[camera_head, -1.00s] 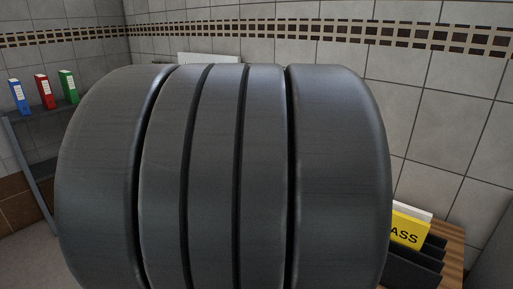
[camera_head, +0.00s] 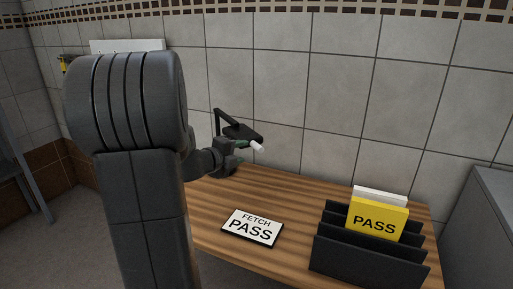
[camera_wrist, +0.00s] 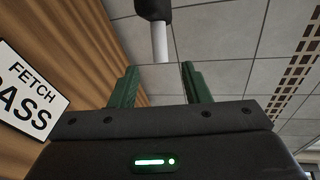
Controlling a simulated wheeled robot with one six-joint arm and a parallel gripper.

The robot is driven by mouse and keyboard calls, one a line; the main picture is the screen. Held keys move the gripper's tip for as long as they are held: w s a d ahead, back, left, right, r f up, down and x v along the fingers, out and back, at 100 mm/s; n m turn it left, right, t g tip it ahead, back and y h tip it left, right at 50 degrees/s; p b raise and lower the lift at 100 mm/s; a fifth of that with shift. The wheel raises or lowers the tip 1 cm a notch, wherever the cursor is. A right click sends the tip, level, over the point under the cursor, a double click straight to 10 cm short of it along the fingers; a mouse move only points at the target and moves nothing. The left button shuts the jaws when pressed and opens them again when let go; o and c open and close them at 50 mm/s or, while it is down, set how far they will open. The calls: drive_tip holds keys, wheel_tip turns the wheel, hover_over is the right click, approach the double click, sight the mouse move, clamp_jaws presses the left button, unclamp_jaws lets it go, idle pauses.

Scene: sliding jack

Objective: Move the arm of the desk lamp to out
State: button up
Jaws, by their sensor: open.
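The desk lamp (camera_head: 240,131) is black and stands at the back left of the wooden desk. Its thin arm bends down to a flat dark head with a short white rod (camera_head: 257,147) at its end. My arm hides the lamp's lower part. In the wrist view the white rod (camera_wrist: 160,42) hangs from a dark end piece (camera_wrist: 153,9), ahead of the green fingers and roughly in line with the gap between them. My gripper (camera_wrist: 158,68) is open and empty. In the head view my gripper (camera_head: 240,152) is close to the rod; contact cannot be told.
A "FETCH PASS" sign (camera_head: 252,228) lies on the desk (camera_head: 290,200). A black file rack (camera_head: 366,262) with a yellow "PASS" card (camera_head: 377,220) stands at the right. A tiled wall (camera_head: 350,90) is behind. A grey cabinet (camera_head: 480,225) is beyond the desk's right end.

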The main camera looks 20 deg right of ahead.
drive_tip(key=x, duration=1.2)
drive_tip(key=shift+p, duration=0.4)
drive_tip(key=shift+d, duration=0.1)
clamp_jaws()
